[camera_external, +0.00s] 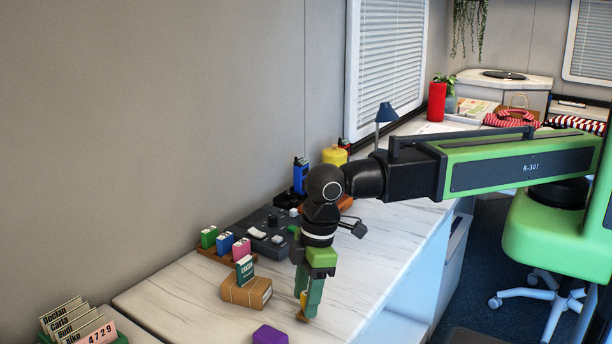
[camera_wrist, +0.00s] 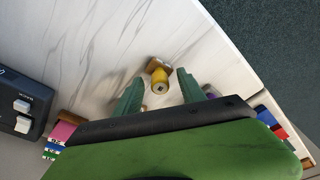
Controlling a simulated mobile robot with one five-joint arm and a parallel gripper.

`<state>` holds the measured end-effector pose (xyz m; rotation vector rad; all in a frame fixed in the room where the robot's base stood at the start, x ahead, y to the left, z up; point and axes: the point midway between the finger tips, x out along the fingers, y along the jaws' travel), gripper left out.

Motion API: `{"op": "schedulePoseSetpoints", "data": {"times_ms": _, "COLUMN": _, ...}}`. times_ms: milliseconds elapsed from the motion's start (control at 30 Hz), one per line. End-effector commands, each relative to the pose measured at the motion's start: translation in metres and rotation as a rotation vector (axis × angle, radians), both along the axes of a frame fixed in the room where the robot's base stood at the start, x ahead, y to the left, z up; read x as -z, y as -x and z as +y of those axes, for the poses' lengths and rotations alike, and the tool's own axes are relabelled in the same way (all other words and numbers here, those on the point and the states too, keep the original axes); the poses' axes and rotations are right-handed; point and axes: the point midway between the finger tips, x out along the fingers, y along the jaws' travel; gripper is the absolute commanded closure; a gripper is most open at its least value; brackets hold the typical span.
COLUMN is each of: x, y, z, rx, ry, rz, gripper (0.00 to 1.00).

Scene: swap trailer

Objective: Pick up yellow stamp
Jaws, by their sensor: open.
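The yellow stamp (camera_wrist: 160,77) stands on the marble-patterned counter, seen from above in the wrist view, with a brown wooden part at its far side. In the external view only a small yellow-brown part of the stamp (camera_external: 303,303) shows beside my fingers. My gripper (camera_wrist: 158,92) is open, with one green finger to each side of the stamp and nothing held. In the external view my gripper (camera_external: 308,312) points down near the counter's front edge. My fingers hide most of the stamp there.
A brown parcel (camera_external: 246,291) with a green stamp-like block (camera_external: 245,270) on it stands left of my gripper. A purple object (camera_external: 270,335) is in front. Green, blue and pink blocks (camera_external: 225,244) stand in a wooden rack behind, by a dark console (camera_external: 262,232).

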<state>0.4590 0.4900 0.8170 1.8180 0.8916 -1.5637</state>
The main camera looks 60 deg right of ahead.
Motion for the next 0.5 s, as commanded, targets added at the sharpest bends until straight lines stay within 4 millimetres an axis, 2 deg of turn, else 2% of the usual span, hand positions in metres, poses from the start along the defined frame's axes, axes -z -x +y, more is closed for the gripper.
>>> {"op": "schedulePoseSetpoints", "data": {"times_ms": 133, "x": -0.0023, "y": 0.0002, "z": -0.0001, "rx": 0.000, "ry": 0.000, "rz": 0.000, "gripper": 0.54}}
{"op": "schedulePoseSetpoints", "data": {"times_ms": 500, "x": -0.0023, "y": 0.0002, "z": -0.0001, "rx": 0.000, "ry": 0.000, "rz": 0.000, "gripper": 1.00}}
